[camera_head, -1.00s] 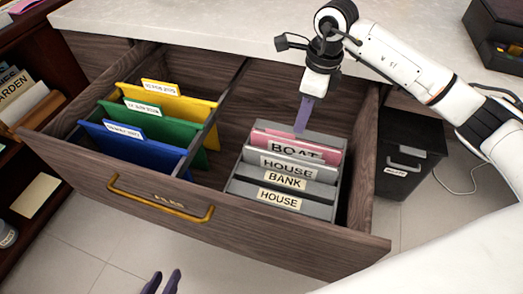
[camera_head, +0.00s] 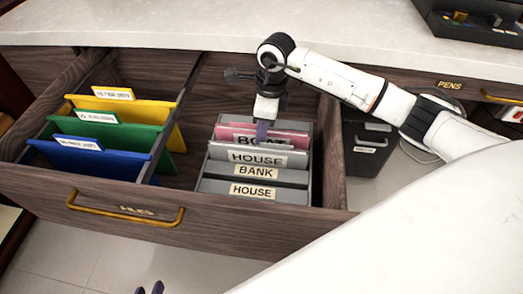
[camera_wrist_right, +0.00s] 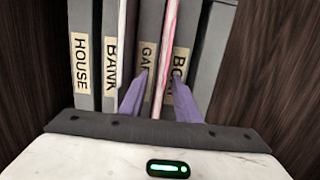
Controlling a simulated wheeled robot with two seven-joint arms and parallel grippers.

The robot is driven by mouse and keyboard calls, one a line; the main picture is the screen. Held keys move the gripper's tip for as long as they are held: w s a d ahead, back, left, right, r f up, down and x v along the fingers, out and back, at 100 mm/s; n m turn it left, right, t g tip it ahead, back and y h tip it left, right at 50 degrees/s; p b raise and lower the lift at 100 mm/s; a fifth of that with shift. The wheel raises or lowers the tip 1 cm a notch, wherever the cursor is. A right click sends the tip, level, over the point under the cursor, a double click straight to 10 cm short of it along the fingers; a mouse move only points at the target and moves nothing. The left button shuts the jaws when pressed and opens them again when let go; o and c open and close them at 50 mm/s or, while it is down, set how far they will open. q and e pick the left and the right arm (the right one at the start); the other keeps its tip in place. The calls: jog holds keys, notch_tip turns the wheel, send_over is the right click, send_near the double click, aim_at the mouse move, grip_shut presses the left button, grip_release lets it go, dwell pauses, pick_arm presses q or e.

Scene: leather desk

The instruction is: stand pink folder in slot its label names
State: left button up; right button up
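The pink folder (camera_head: 285,137) stands in the rear part of a grey divider rack (camera_head: 330,155), inside the open drawer. A large BOAT label shows there, partly hidden by my right gripper (camera_head: 263,130). In the right wrist view the pink folder's edge (camera_wrist_right: 164,60) rises between the purple fingers (camera_wrist_right: 158,98), which stand apart with gaps around it. Divider labels there read HOUSE, BANK, GAR and BO, the last two cut off. A pale folder labelled HOUSE (camera_head: 240,157) stands in front of the pink one. My left gripper (camera_head: 149,288) is open and empty at the bottom edge.
Yellow (camera_head: 145,107), green (camera_head: 140,133) and blue (camera_head: 110,163) folders stand in the drawer's left half. The drawer's wooden front (camera_head: 230,229) and side walls surround the rack. The pale desk top (camera_head: 180,25) lies behind.

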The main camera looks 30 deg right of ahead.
grip_shut()
jog(key=shift+r, duration=0.1)
dwell(1.2)
